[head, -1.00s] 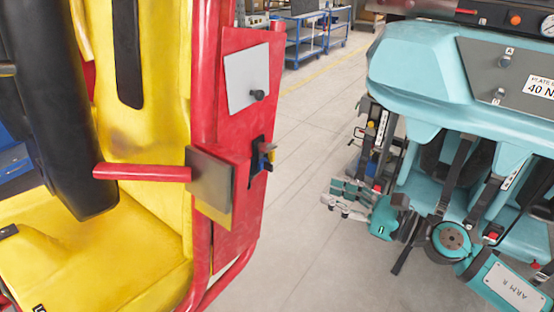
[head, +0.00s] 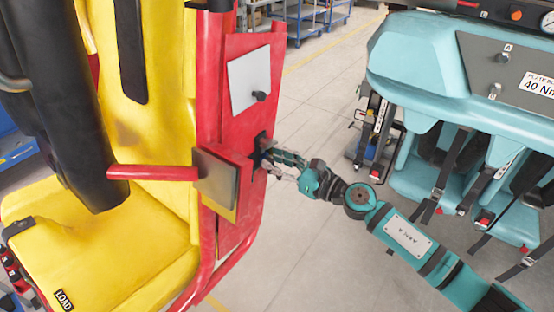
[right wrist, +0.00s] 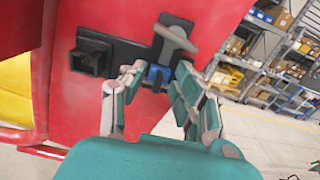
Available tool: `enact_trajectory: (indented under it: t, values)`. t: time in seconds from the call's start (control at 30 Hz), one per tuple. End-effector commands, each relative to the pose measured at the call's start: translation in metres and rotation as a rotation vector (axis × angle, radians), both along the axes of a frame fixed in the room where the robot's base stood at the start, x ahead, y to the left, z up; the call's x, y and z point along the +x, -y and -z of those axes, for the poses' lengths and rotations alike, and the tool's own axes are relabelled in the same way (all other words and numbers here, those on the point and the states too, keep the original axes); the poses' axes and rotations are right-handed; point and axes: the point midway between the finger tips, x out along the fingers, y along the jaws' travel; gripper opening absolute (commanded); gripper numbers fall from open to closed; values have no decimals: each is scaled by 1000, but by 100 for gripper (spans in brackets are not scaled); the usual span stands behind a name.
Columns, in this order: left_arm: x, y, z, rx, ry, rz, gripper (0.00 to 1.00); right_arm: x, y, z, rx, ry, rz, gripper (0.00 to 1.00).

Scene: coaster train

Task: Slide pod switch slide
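A small blue slide piece (right wrist: 156,75) sits in a black slotted plate on the red panel (head: 236,126) of the yellow-seated pod. A grey handle (right wrist: 175,38) sits just above it on the same plate. My right gripper (right wrist: 158,70) is at the plate, with one fingertip on each side of the blue piece. The fingers look open around it; contact is not clear. In the head view my right gripper (head: 268,158) reaches the slot from the right and largely hides the switch. My left gripper is not in view.
A black square socket (right wrist: 90,58) sticks out left of the slot. A red bar (head: 152,172) with a grey plate (head: 216,180) stands beside the panel. A teal row of seats (head: 440,60) is at the right. Open floor (head: 310,105) lies between.

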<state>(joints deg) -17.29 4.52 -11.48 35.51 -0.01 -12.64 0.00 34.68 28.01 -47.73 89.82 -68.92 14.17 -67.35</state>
Motion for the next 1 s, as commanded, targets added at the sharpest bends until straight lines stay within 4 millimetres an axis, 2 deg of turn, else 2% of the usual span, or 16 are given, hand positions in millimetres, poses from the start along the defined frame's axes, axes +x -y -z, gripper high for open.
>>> enact_trajectory:
  t: [0.17, 0.4, 0.83, 1.0]
  values:
    - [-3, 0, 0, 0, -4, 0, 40, 0, 0, 0, 0, 0, 0, 29]
    - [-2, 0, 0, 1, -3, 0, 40, 0, 1, 0, 0, 0, 0, 0]
    - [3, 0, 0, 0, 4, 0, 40, 0, 0, 0, 1, -1, 0, 0]
    - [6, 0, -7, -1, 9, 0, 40, -8, -5, -1, 0, -4, -2, 0]
